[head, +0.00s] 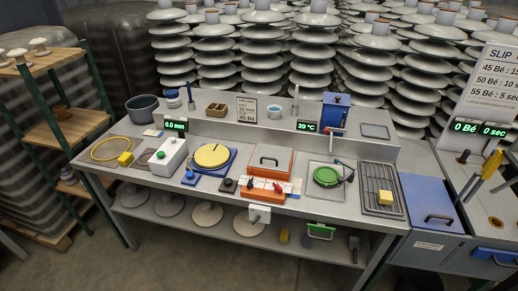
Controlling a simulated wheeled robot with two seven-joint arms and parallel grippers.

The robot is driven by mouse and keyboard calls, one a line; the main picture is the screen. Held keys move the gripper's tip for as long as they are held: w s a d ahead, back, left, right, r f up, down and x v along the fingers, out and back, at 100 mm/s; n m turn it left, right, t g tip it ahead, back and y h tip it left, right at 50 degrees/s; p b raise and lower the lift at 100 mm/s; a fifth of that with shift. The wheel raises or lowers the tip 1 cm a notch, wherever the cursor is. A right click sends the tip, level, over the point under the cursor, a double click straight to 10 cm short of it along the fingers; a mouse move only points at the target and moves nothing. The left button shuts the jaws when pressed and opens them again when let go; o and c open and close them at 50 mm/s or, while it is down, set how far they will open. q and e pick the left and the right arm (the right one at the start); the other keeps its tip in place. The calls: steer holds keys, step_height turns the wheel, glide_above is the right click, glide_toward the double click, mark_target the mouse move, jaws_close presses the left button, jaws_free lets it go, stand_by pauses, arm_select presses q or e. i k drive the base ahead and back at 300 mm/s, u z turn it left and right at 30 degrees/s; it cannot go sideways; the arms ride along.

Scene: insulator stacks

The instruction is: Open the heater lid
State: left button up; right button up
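An orange box with dials on its front, which looks like the heater (251,187), stands at the middle of the workbench. A display behind and to the right reads 20 °C (307,127). Neither of my grippers shows in the head view.
Left of the heater are a yellow disc on a blue base (212,155) and a white box (172,153). Right of it are a green disc (326,176) and a wire rack (381,184). A blue lidded bin (428,190) stands at the bench's right end. Floor in front is clear.

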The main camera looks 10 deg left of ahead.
mark_target(272, 153)
steer(key=u, duration=1.95)
steer(key=i, duration=1.7)
steer(key=z, duration=2.25)
